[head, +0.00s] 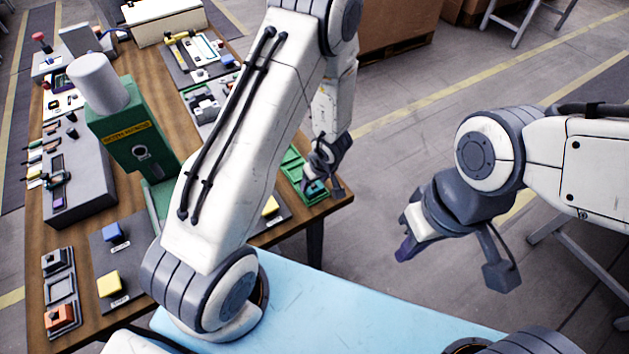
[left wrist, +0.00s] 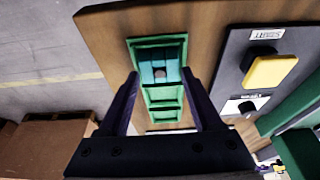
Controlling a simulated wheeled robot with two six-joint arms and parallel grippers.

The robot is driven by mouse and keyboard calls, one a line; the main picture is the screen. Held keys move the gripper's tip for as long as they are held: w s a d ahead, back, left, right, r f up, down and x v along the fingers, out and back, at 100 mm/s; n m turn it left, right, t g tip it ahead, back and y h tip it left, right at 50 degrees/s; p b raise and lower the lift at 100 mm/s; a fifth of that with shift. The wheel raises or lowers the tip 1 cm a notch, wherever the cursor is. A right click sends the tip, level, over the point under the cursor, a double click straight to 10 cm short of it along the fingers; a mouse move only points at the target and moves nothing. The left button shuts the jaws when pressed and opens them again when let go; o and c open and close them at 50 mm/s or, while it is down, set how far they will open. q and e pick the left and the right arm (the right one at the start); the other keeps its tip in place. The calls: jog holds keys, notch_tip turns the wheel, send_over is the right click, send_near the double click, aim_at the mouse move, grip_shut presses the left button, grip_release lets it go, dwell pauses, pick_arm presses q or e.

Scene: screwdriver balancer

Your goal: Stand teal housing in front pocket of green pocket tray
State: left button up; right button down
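The green pocket tray (head: 292,162) lies near the right corner of the wooden table, partly hidden by my left gripper (head: 318,187) in the head view. In the left wrist view the tray (left wrist: 166,115) has a row of pockets. The teal housing (left wrist: 158,66) is at the tray's upper end in that view, within the end pocket's outline. My left gripper (left wrist: 160,78) is open, one finger on each side of the housing, with gaps visible. Whether the housing is fully seated is unclear. My right gripper (head: 404,248) hangs over the floor, away from the table; its finger gap is unclear.
A grey panel with a yellow button (left wrist: 271,70) sits beside the tray. A green press-like machine (head: 130,135) stands farther left on the table (head: 170,70). Several parts and fixtures cover the table's left and back. The tray lies close to the table edge.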

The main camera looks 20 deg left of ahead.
pick_arm(q)
jog(key=o, duration=0.3)
jog(key=p+v, duration=0.6)
jog(key=v, duration=0.4)
jog(key=shift+r, duration=0.2)
jog(key=shift+d, duration=0.15)
dwell(0.4)
